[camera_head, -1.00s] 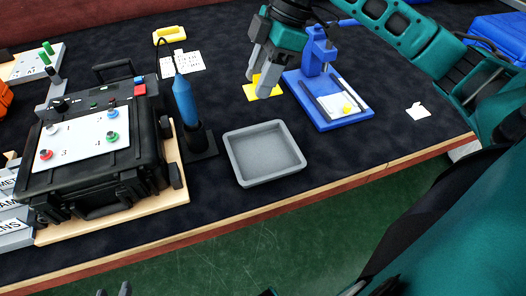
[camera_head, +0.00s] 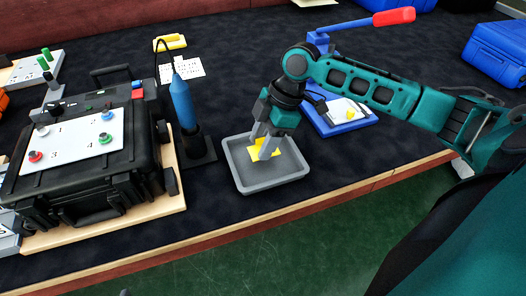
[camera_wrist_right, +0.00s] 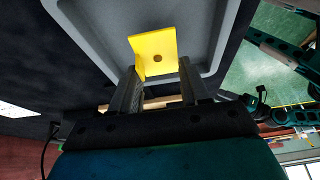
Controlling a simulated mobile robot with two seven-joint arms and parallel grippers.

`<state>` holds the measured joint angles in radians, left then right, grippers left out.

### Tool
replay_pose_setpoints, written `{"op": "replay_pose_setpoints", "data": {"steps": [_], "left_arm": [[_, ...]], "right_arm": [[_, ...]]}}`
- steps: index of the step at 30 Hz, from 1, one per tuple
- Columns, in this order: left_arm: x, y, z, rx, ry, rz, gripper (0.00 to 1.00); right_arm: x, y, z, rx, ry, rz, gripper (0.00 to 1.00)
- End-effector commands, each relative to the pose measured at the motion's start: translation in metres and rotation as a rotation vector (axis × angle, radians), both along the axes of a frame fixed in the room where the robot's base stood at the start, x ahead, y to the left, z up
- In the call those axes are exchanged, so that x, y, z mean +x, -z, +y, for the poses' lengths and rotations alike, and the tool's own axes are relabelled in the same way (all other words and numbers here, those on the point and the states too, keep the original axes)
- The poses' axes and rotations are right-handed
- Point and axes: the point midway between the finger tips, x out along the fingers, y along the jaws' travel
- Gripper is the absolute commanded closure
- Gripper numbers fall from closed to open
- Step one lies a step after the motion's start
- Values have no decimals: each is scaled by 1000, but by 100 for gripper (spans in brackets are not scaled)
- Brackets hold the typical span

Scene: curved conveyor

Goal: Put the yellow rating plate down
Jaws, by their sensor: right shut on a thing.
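The yellow rating plate (camera_head: 262,150) is a small bent piece with a round hole, also seen in the right wrist view (camera_wrist_right: 150,48). My right gripper (camera_head: 262,154) is shut on it; its fingers (camera_wrist_right: 160,88) point down inside the outline of the grey tray (camera_head: 236,177). The plate is over the tray floor; I cannot tell whether it touches. The tray's grey wall also shows in the right wrist view (camera_wrist_right: 92,38). Only a small dark tip at the bottom edge of the head view may be my left gripper (camera_head: 125,292).
A blue soldering iron in its stand (camera_head: 190,115) is close to the tray's left. The black test case (camera_head: 90,150) is further left. A blue fixture (camera_head: 342,122) stands behind right, partly hidden by my arm. Dark table is free between tray and front edge.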

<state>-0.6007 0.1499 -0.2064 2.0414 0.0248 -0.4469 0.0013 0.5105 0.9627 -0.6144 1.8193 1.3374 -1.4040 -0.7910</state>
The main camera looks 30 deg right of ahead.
Motion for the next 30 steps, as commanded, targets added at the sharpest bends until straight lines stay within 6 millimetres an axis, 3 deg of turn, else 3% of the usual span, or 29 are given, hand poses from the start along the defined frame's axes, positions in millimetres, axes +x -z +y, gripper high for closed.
{"op": "replay_pose_setpoints", "data": {"steps": [1, 5, 16, 17, 24, 30], "left_arm": [[0, 5, 0, 0, 1, 1, 57], [1, 6, -2, -4, 4, 1, 57], [6, -2, -3, -6, 5, -13, 57], [6, -2, -3, -6, 5, -13, 57], [5, -1, -3, -6, 5, -12, 57], [1, 4, -2, -5, 4, 1, 57]], "right_arm": [[-1, 13, 1, 1, -1, 4, 84], [0, 33, 0, 0, 1, 1, 84], [0, 37, 0, 0, 0, 0, 84], [0, 37, 0, 0, 0, 0, 53], [0, 37, 0, 0, 0, 0, 30], [0, 37, 0, 0, 0, 0, 29]]}}
